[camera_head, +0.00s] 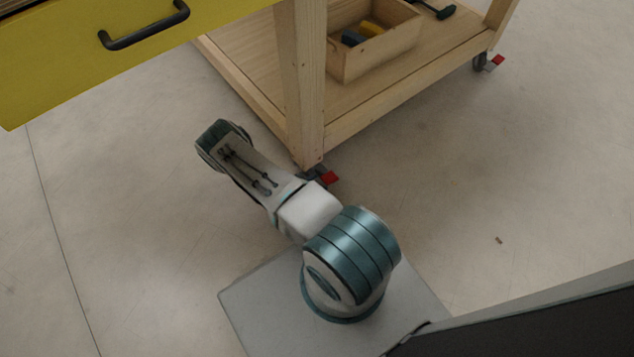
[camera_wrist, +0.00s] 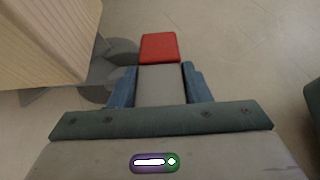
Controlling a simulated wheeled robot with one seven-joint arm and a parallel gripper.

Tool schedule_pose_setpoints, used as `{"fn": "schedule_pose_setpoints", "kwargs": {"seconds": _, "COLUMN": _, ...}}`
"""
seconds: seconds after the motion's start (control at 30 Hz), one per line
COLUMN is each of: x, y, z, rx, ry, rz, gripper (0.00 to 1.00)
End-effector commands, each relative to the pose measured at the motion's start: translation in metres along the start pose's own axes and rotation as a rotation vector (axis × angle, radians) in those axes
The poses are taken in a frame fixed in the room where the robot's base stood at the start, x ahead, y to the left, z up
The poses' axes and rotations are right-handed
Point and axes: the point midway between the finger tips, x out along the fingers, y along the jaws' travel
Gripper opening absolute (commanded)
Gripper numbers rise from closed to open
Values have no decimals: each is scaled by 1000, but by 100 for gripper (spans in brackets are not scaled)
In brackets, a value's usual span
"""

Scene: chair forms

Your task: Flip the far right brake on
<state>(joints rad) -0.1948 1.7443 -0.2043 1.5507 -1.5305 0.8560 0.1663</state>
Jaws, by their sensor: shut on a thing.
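A caster at the cart's back right corner has a red brake pedal (camera_head: 497,59); no part of my arm is near it in the head view. The near corner's caster has a red brake pedal (camera_head: 330,177), right beside my arm and partly hidden by it. In the wrist view, my gripper (camera_wrist: 160,88) is shut on the grey lever of a brake with a red tip (camera_wrist: 160,47), its blue fingers on either side. The grey caster (camera_wrist: 118,58) is left of it. My gripper is hidden in the head view, and the wrist view alone does not show which caster this is.
The wooden cart (camera_head: 375,110) has a lower shelf with a wooden box (camera_head: 375,55) of tools. The near leg (camera_head: 303,90) stands close to my arm. A yellow drawer (camera_head: 90,60) with a black handle juts out upper left. The floor to the right is open.

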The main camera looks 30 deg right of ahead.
Motion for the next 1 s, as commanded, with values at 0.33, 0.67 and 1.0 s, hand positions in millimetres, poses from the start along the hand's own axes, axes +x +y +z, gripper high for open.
{"fn": "schedule_pose_setpoints", "kwargs": {"seconds": 0.33, "x": -1, "y": 1, "z": 0, "rx": 2, "ry": 6, "rz": 1, "gripper": 21}}
{"fn": "schedule_pose_setpoints", "kwargs": {"seconds": 0.67, "x": 1, "y": 0, "z": 0, "rx": 1, "ry": 1, "rz": -1, "gripper": 53}}
{"fn": "schedule_pose_setpoints", "kwargs": {"seconds": 1.0, "x": 5, "y": -1, "z": -11, "rx": 1, "ry": -155, "rz": -2, "gripper": 53}}
